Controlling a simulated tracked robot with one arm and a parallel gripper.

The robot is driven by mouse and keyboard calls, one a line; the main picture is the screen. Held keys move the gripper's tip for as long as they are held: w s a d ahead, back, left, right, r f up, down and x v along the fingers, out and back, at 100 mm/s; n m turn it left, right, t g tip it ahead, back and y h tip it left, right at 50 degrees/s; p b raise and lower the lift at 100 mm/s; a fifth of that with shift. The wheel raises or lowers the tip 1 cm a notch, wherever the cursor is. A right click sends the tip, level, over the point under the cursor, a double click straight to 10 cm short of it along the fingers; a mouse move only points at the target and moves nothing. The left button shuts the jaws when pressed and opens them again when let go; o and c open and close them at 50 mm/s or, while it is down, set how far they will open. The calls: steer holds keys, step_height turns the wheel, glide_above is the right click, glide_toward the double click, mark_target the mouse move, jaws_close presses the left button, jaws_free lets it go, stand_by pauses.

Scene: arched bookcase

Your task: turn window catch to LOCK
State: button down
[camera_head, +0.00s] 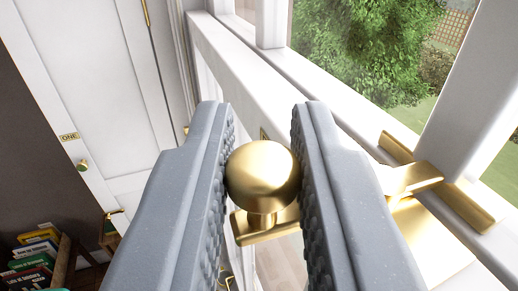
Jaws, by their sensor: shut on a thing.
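The brass window catch has a round knob (263,176) in the middle of the view, on a flat brass lever below it. My gripper (262,172) is shut on the knob, with one grey padded finger on each side of it. Brass parts of the catch (412,181) show right of the right finger, on the white window frame. The right finger hides part of the lever. No LOCK mark can be read here.
The white window rail (255,75) runs from upper left to lower right, with panes and a green bush (365,45) beyond. Books (36,250) lie at lower left.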

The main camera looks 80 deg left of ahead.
mark_target(275, 170)
steer(key=c, duration=1.4)
jaws_free()
steer(key=shift+d, duration=0.15)
steer(key=shift+c, duration=0.2)
steer(key=shift+w+r, duration=0.1)
steer(key=shift+r, duration=1.5)
steer(key=s+a+r+b, duration=0.1)
steer(key=s+b, duration=0.5)
steer(key=s, duration=1)
steer(key=shift+a+r, duration=0.3)
steer(key=shift+a, duration=0.15)
